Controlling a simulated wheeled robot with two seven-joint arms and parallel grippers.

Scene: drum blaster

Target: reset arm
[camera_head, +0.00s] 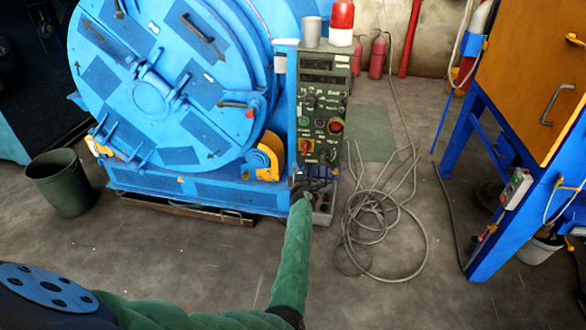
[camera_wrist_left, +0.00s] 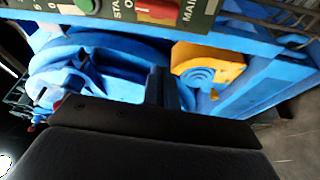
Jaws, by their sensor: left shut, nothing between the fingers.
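My left arm in its green sleeve comes in from the lower left of the head view and reaches forward. My left gripper (camera_head: 314,184) is dark and small there, just below the control panel (camera_head: 322,110) of the blue drum machine (camera_head: 165,85). In the left wrist view the gripper (camera_wrist_left: 162,88) is shut with nothing in it. Behind it are the blue drum parts, a yellow bracket (camera_wrist_left: 207,65) and the panel's lower edge with a red switch (camera_wrist_left: 157,10). I cannot tell whether the gripper touches the machine. My right gripper is not in view.
Grey cables (camera_head: 375,225) lie coiled on the floor right of the gripper. A dark green bucket (camera_head: 62,185) stands at the left. A blue and orange cabinet (camera_head: 530,60) is at the right. Red extinguishers (camera_head: 377,55) stand at the back wall. The front floor is clear.

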